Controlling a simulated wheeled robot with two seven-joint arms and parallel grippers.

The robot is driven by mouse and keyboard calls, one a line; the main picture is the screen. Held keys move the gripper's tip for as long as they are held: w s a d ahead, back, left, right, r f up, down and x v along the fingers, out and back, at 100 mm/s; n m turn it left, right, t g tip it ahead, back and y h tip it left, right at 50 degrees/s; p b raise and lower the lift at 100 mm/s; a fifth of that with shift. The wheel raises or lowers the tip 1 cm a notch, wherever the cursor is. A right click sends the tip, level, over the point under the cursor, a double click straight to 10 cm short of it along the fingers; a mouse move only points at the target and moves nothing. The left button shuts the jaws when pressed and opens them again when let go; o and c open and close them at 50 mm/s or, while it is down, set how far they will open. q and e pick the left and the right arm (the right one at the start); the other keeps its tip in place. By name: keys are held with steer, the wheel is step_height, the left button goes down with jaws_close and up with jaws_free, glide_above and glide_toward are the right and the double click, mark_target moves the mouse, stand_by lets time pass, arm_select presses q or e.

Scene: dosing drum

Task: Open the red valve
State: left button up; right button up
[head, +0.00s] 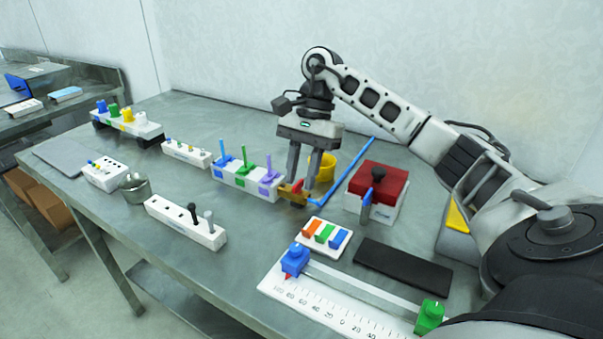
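My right gripper (299,184) reaches down from the right over the middle of the table. Its two fingers stand apart, with a visible gap between them. A small red part (297,187), apparently the red valve, shows between and behind the fingertips, above an orange-yellow piece. The fingers hide much of it, so its handle angle and any contact are unclear. Just left is a white block (232,183) with blue (221,162), green (243,165) and purple (268,174) upright handles. My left gripper is not in view.
A yellow cup (321,168) and a blue bar (345,172) stand close behind and right of the gripper. A red-topped box (379,181) with a black knob is further right. A tray of coloured pieces (323,235) and a ruled slider (330,315) lie in front.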

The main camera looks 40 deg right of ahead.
jaws_close()
